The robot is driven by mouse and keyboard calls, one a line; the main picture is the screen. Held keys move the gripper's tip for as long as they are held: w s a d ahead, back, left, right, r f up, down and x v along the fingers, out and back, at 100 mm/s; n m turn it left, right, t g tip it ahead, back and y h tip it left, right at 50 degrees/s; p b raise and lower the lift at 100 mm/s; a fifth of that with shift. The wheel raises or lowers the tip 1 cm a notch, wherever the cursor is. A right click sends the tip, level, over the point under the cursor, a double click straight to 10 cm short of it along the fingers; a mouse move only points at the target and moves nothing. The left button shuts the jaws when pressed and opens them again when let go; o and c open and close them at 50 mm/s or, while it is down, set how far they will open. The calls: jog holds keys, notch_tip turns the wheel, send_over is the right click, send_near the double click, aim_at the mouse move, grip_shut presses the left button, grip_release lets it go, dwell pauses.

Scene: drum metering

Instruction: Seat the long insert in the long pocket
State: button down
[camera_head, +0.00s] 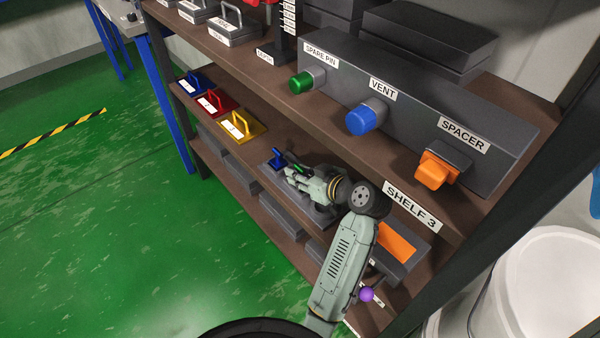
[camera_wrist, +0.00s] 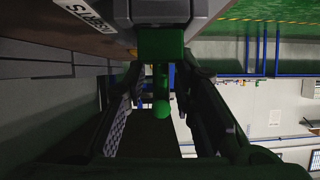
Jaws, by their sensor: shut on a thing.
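A green insert (camera_wrist: 161,45) has a thin stem with a round ball on its end, which points toward the wrist camera. My gripper (camera_wrist: 161,92) is shut on its stem, with one finger on each side. The insert's block end meets a grey block (camera_wrist: 215,12); I cannot tell how deep it sits. In the head view my gripper (camera_head: 291,174) is low over the middle shelf, and only a bit of green (camera_head: 298,169) shows at it. A blue insert (camera_head: 277,159) with an upright handle stands just beside it on the left. The long pocket is not clearly visible.
Blue (camera_head: 192,84), red (camera_head: 212,103) and yellow (camera_head: 240,125) handled plates lie left on the same shelf. The upper shelf (camera_head: 330,125) overhangs. An orange piece (camera_head: 397,241) and a purple ball (camera_head: 366,294) are near my arm. Green floor lies open on the left.

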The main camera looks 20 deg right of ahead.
aim_at(300, 167)
jog(key=shift+f+b, duration=0.35)
jog(key=shift+f, duration=0.15)
jog(key=c, duration=1.2)
grip_release()
jog(key=shift+c, duration=0.2)
notch_tip(300, 167, up, 10)
jog(key=shift+r, duration=0.1)
